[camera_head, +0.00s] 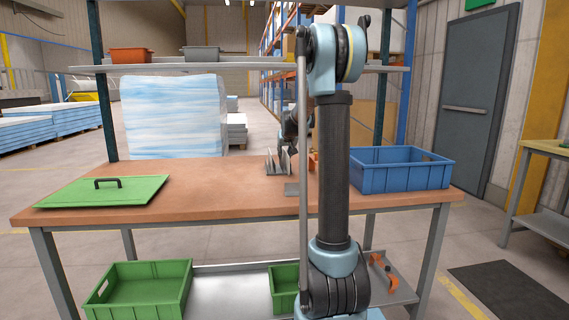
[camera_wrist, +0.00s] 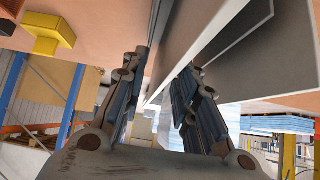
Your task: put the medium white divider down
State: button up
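Several thin grey-white upright dividers (camera_head: 276,162) stand close together on the brown workbench (camera_head: 220,196), left of my arm. I cannot tell which is the medium white one. In the wrist view a long pale divider (camera_wrist: 207,38) runs close between and past the fingers, with a darker grey sheet beside it. My gripper (camera_wrist: 166,78) has its two fingers apart, with a gap wider than the thin sheet; whether a finger touches it is unclear. In the head view my arm mostly hides the gripper and the right side of the dividers.
A blue crate (camera_head: 400,178) stands at the bench's right. A green lid (camera_head: 70,194) with a black handle lies at the left. An orange part (camera_head: 313,164) is beside the dividers. Green crates (camera_head: 140,300) sit on the lower shelf.

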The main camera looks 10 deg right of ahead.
grip_shut()
